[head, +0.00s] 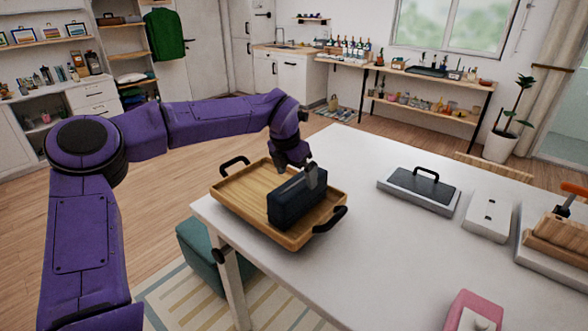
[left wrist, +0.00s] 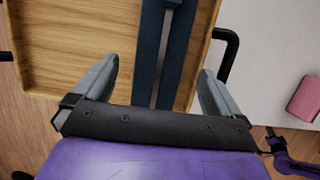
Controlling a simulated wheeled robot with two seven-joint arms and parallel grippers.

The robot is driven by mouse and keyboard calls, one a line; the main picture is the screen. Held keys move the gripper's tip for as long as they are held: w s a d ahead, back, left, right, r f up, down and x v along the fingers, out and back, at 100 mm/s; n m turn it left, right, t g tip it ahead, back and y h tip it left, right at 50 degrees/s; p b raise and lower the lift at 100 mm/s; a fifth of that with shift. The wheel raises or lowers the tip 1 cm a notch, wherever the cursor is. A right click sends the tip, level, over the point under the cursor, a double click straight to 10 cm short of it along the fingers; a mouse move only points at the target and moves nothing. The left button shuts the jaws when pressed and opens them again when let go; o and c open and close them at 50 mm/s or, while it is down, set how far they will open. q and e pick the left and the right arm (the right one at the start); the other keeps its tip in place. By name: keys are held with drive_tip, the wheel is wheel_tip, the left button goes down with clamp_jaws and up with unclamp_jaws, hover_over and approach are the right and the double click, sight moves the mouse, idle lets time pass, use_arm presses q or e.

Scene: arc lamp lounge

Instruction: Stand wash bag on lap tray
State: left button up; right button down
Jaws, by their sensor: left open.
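The wash bag (head: 290,203) is dark blue and stands upright on the wooden lap tray (head: 239,191), toward the tray's right side. The tray has black handles and sits at the left corner of the white table. My left gripper (head: 312,175) is at the top of the bag, with its fingers apart. In the left wrist view the open left gripper (left wrist: 160,90) has a finger on either side of the dark blue bag (left wrist: 150,45), with gaps between. The tray (left wrist: 75,45) lies beneath.
The white table (head: 370,245) has a grey case with a black handle (head: 420,188), a white box (head: 488,215) and a wooden item (head: 560,238) at the right. A pink object (head: 472,312) lies at the front. A teal stool (head: 205,250) stands below the tray.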

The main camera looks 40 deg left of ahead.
use_arm(q)
drive_tip(key=shift+v, duration=2)
